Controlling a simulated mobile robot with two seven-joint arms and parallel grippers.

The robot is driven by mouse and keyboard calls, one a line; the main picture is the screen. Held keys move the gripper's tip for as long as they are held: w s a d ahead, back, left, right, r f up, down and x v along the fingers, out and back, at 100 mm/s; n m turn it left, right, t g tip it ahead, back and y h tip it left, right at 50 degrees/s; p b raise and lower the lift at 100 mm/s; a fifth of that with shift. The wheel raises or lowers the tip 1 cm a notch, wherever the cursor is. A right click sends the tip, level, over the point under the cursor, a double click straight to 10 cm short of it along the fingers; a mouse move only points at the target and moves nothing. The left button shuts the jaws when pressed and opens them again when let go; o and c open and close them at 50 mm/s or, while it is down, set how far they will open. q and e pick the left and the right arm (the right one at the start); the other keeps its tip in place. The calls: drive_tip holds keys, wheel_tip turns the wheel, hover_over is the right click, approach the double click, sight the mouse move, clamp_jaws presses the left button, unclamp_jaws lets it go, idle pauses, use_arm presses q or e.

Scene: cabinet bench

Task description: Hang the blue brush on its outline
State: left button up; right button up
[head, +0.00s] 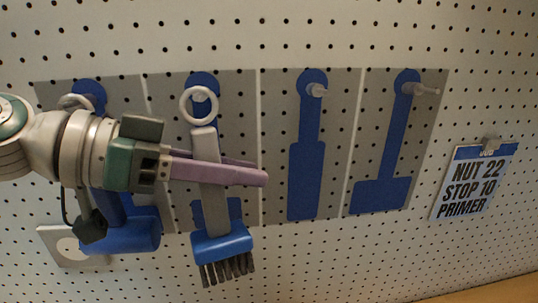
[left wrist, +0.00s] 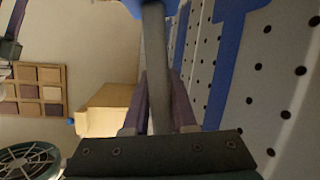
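The blue brush (head: 222,246) is upright with bristles down, in front of the second outline from the left. Its white ring (head: 184,108) is at the top, lined up with the peg there; I cannot tell whether the peg passes through it. The blue outline (head: 205,79) shows above the ring and beside the handle, partly hidden. My left gripper (head: 240,171) reaches in from the left, its purple fingers closed about the grey handle. The handle also shows between the fingers in the left wrist view (left wrist: 157,70). A purple-and-dark part at that view's upper left looks like my right gripper (left wrist: 14,30); its fingers are unclear.
A blue-headed tool (head: 125,238) hangs at the first outline, partly behind my left arm. Two empty outlines with pegs, a wide-bodied one (head: 305,170) and an L-shaped one (head: 385,190), lie to the right. A sign (head: 474,184) hangs farther right.

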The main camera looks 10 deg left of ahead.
use_arm(q)
drive_tip(key=o, duration=0.5)
idle(0.3)
